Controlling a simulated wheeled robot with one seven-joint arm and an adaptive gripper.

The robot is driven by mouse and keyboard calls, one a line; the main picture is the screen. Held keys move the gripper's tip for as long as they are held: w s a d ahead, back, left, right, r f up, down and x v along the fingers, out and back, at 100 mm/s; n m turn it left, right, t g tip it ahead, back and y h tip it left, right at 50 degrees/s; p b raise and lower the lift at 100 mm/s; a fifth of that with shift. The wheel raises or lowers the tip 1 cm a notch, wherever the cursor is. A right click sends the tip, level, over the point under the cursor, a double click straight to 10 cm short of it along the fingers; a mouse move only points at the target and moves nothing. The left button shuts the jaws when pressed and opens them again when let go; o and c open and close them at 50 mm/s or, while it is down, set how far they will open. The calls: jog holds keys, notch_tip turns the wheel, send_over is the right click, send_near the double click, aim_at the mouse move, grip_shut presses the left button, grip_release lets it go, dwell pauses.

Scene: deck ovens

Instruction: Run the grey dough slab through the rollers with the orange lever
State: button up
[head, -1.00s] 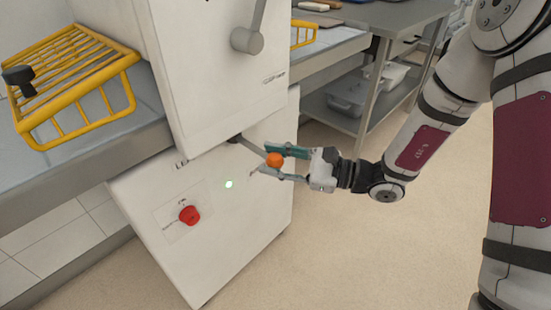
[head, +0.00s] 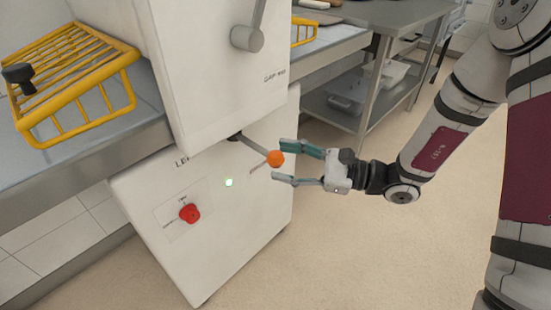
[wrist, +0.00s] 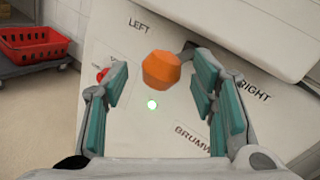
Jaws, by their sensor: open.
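The lever's orange knob (head: 275,159) sits at the end of a thin metal rod (head: 253,145) that comes out of the front of the white sheeter machine (head: 225,90). My gripper (head: 286,163) is open just right of the knob, its teal fingers apart. In the wrist view the orange knob (wrist: 162,69) shows ahead, between and beyond the fingertips (wrist: 160,80), with no finger visibly touching it. The words LEFT and RIGHT are printed on the panel behind. No grey dough slab is visible in these views.
A red knob (head: 189,213) and a lit green light (head: 229,182) are on the machine's front. A yellow guard (head: 75,80) stands over the left table. A steel table (head: 385,25) stands behind at right. The floor at the right front is clear.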

jog(key=s+d, duration=0.1)
jog(key=d, duration=0.7)
jog(key=shift+s+d, duration=0.3)
jog(key=shift+s, duration=0.1)
jog(key=s+a+r+n+g+h, duration=0.1)
jog(key=s+r+n+g+h, duration=0.3)
jog(key=s, duration=0.4)
jog(key=s+a+r+n+g+h, duration=0.1)
jog(key=s+r+n+g+h, duration=0.1)
jog(key=s+r+n+g, duration=0.45)
jog(key=s+d+n+t+h, duration=0.5)
jog(key=s+d+t+h, duration=0.2)
jog(key=s+d+h, duration=0.55)
notch_tip(320, 180, up, 28)
jog(key=s+d+t+p, duration=0.1)
jog(key=t+p, duration=0.3)
jog(key=p, duration=2.2)
jog(key=shift+s+d+y, duration=0.35)
jog(key=shift+s+y, duration=0.1)
jog(key=shift+s, duration=0.15)
